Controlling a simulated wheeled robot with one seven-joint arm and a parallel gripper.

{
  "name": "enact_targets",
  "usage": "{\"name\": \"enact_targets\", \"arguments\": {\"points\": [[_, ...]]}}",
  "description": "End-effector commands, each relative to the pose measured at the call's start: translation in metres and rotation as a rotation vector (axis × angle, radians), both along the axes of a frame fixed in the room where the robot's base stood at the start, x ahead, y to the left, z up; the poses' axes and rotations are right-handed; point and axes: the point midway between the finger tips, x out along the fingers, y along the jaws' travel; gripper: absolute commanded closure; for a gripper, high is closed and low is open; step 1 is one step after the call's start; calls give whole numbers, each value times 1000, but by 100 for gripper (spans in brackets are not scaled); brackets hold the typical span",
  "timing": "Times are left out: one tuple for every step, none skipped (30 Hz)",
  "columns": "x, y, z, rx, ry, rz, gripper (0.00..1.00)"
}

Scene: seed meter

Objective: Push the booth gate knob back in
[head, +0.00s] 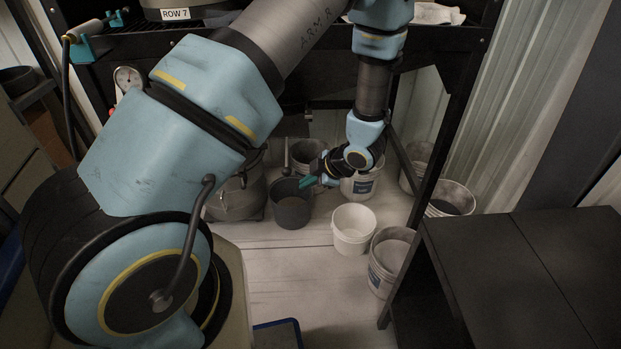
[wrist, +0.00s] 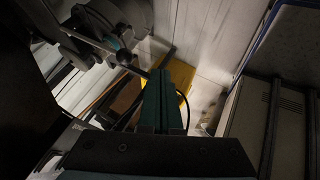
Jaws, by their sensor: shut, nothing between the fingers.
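A dark round knob (wrist: 124,57) on the end of a thin metal rod shows in the wrist view, up and left of my fingertips. In the head view a dark rod with a rounded end (head: 286,170) hangs above the dark grey bucket; it looks like the same knob, though I cannot be sure. My gripper (head: 306,183) has teal fingers and is just right of that rod end. In the wrist view my gripper (wrist: 159,72) is shut and empty, with its fingers side by side. The knob and fingers look apart. How far the knob stands out is unclear.
A dark grey bucket (head: 291,212) and a white bucket (head: 353,238) stand on the floor below my gripper. More buckets stand to the right, near a black table (head: 540,262). A black frame (head: 455,120) surrounds my arm. A yellow object (wrist: 182,75) lies beyond my fingers.

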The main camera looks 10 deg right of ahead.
Motion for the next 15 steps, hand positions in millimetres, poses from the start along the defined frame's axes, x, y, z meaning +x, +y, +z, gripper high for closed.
{"name": "enact_targets", "arguments": {"points": [[5,6,-10,4,1,2,100],[8,9,-15,4,2,1,100],[13,12,-21,4,0,1,100],[16,15,-26,4,1,1,100],[19,17,-31,4,2,1,100],[23,21,-37,3,2,1,100],[26,23,-41,4,1,2,100],[29,25,-45,3,2,1,100],[36,24,-41,-1,-1,2,100],[41,24,-39,-3,-1,3,100],[45,24,-38,-3,-1,3,100],[50,24,-37,-2,-2,3,100],[54,24,-36,-1,-1,2,100],[57,24,-36,-1,-1,2,100],[60,24,-36,-2,-1,2,100]]}}
